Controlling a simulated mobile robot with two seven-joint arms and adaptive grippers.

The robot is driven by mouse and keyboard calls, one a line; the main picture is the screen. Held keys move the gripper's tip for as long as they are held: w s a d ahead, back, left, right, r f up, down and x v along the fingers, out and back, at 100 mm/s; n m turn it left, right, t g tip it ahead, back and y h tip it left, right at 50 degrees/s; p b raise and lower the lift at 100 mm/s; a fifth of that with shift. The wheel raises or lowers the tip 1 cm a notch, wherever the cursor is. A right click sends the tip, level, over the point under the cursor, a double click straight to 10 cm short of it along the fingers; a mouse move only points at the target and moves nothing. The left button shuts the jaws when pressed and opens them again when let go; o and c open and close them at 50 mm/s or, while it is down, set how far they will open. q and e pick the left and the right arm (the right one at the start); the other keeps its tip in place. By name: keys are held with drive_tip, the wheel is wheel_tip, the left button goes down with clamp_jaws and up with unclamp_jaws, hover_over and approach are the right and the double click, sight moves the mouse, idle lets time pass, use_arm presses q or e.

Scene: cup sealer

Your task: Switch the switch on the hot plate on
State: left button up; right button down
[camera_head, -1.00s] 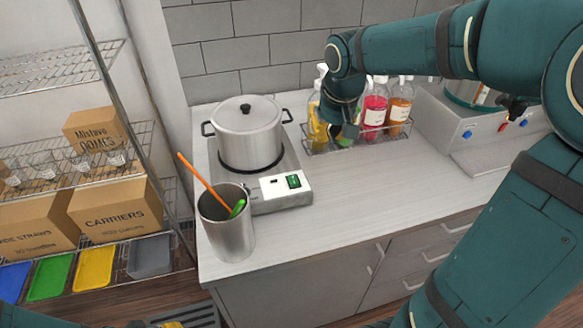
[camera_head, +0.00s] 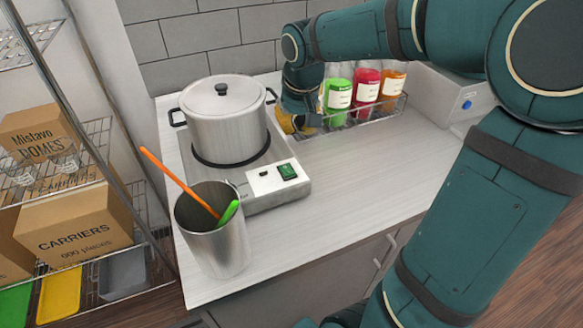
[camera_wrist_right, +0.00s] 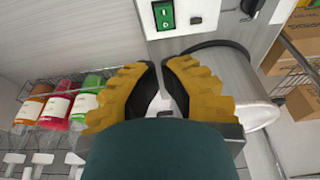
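The hot plate (camera_head: 292,190) stands on the counter with a steel pot (camera_head: 226,128) on it. Its green switch (camera_head: 287,172) is on the front right panel; I cannot tell its position. In the right wrist view the green switch (camera_wrist_right: 163,14) is at the top, on the white panel, beyond the fingertips. My right gripper (camera_head: 297,126) hangs behind and above the hot plate's right side, before the bottles, apart from the switch. In the wrist view its yellow fingers (camera_wrist_right: 158,66) are close together with a narrow gap and nothing between them. My left gripper is out of view.
A steel cup (camera_head: 222,250) with orange and green utensils stands at the hot plate's front left. A wire rack (camera_head: 372,112) of bottles is at the back wall. A shelf with boxes (camera_head: 75,218) is at left. The counter right of the hot plate is clear.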

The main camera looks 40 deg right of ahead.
sight(291, 169)
drive_tip(key=x, duration=0.4)
drive_tip(key=b+x, duration=0.1)
drive_tip(key=x, duration=0.3)
drive_tip(key=b+x, duration=0.1)
drive_tip(key=x, duration=0.3)
drive_tip(key=shift+s+a+f, duration=0.1)
drive_tip(key=shift+s+f, duration=0.25)
drive_tip(key=shift+f, duration=0.65)
